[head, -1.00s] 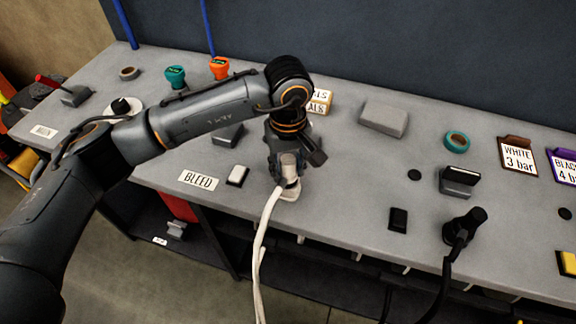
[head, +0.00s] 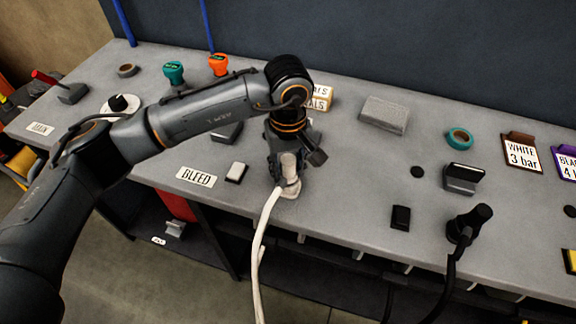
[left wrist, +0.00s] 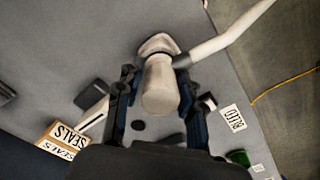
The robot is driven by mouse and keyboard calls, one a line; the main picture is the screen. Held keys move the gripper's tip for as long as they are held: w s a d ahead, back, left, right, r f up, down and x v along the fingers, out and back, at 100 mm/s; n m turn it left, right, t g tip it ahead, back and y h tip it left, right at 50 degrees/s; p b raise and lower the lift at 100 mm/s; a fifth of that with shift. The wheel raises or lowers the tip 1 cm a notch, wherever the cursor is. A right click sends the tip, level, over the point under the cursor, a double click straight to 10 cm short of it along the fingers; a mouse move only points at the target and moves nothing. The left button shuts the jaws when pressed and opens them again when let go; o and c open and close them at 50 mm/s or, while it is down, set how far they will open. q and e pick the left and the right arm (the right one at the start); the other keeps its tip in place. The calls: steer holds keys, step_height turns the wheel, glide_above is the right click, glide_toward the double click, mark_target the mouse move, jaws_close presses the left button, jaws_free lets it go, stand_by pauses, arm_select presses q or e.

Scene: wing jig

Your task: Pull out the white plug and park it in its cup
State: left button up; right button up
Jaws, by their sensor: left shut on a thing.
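The white plug (head: 289,168) stands upright at the front edge of the grey bench, with its white cable hanging down over the edge. My left gripper (head: 283,176) is above it and shut on it. In the left wrist view, the plug's pale body (left wrist: 160,88) is between the two dark fingers of that gripper (left wrist: 157,86). A pale base shows at the plug's foot; I cannot tell whether the plug is seated in it. My right gripper is not in view.
A black plug (head: 467,224) with a black cable stands to the right. A black block (head: 400,217), a dark stand (head: 460,179), a teal ring (head: 460,138) and a grey box (head: 384,115) are around. The BLEED label (head: 196,177) and a white-topped switch (head: 236,172) lie left of the plug.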

arm_select(q)
steer(key=o, duration=1.2)
steer(key=shift+r, duration=0.1)
step_height(320, 180, up, 12)
